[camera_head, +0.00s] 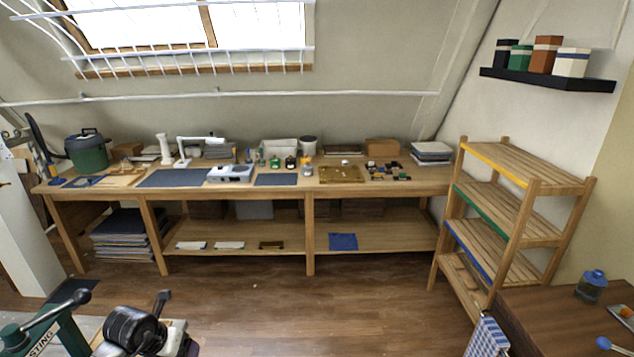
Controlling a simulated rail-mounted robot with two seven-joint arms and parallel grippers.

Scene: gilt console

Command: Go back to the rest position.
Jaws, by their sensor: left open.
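My left gripper (170,318) shows at the bottom left as a dark, rounded body with dark fingers. It is open, with nothing seen between the fingers. It is low in front of the long wooden bench (285,190) and well apart from it, over the floor. The frame's bottom edge cuts off part of this area. My right gripper is not in the picture.
A green machine (68,335) with a lever stands at the bottom left, close to my left gripper. A slatted wooden rack (515,205) stands at the right. A brown table (560,325) fills the bottom right corner. The middle floor (300,315) is clear.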

